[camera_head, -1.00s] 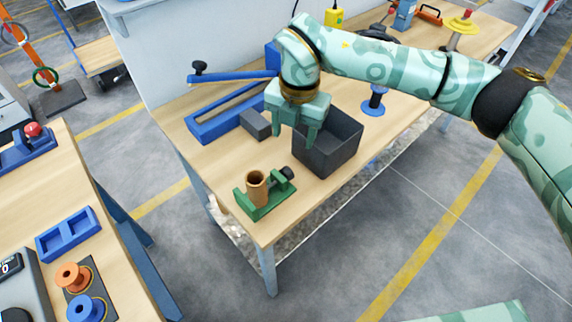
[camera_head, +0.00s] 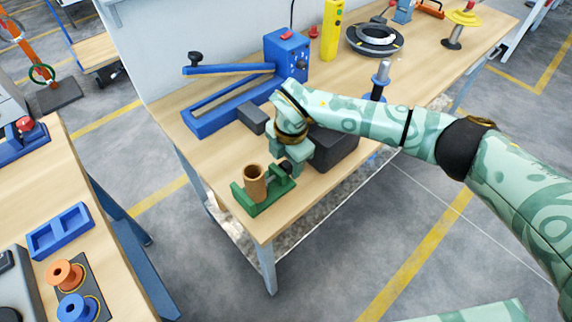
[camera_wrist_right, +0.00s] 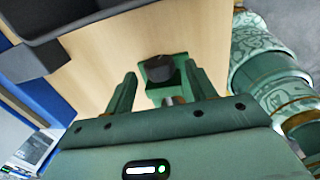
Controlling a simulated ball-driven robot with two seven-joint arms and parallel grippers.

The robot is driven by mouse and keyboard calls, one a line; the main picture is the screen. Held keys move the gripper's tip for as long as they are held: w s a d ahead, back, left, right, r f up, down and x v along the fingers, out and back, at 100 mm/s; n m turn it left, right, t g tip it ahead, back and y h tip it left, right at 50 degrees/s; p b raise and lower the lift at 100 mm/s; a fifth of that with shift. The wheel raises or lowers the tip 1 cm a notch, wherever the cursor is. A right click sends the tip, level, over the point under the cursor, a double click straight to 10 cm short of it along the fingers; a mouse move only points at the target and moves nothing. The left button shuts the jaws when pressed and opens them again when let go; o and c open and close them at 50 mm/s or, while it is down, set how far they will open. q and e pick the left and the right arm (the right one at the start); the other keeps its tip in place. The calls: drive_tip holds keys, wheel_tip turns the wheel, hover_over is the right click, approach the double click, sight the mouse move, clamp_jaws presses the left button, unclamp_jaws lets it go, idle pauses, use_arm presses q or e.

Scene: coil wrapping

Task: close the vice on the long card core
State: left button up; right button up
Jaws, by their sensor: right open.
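The green vice (camera_head: 264,202) sits near the front corner of the wooden table. The brown card core (camera_head: 255,186) stands upright between its jaws; I cannot tell whether both jaws touch it. A black knob (camera_head: 287,168) is at the vice's right end. My right gripper (camera_head: 294,164) is just behind and above the knob, partly hiding that end. In the right wrist view the black knob (camera_wrist_right: 159,69) shows between my two open fingers, apart from both. The core cannot be made out in that view. My left gripper is not in view.
A dark bin (camera_head: 336,150) stands close behind my right gripper. A grey block (camera_head: 252,118) and a blue long-armed device (camera_head: 210,114) lie farther back. A black coil (camera_head: 374,39) is at the back. The table right around the vice's left side is clear.

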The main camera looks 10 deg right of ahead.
drive_tip(key=shift+w+f, duration=0.1)
drive_tip(key=shift+f, duration=0.85)
drive_tip(key=c, duration=1)
drive_tip(key=shift+w+a+f+g+h+b, duration=0.1)
drive_tip(key=shift+w+a+g+h+b, duration=0.1)
drive_tip(key=shift+g+h+b, duration=0.4)
drive_tip(key=shift+w+f+g+h+b, duration=0.1)
drive_tip(key=shift+f+g+h+b, duration=0.25)
drive_tip(key=shift+g+b, duration=0.65)
drive_tip(key=shift+r+h+b, duration=0.2)
drive_tip(key=shift+h+b, duration=0.05)
drive_tip(key=shift+b, duration=0.25)
drive_tip(key=shift+r, duration=0.3)
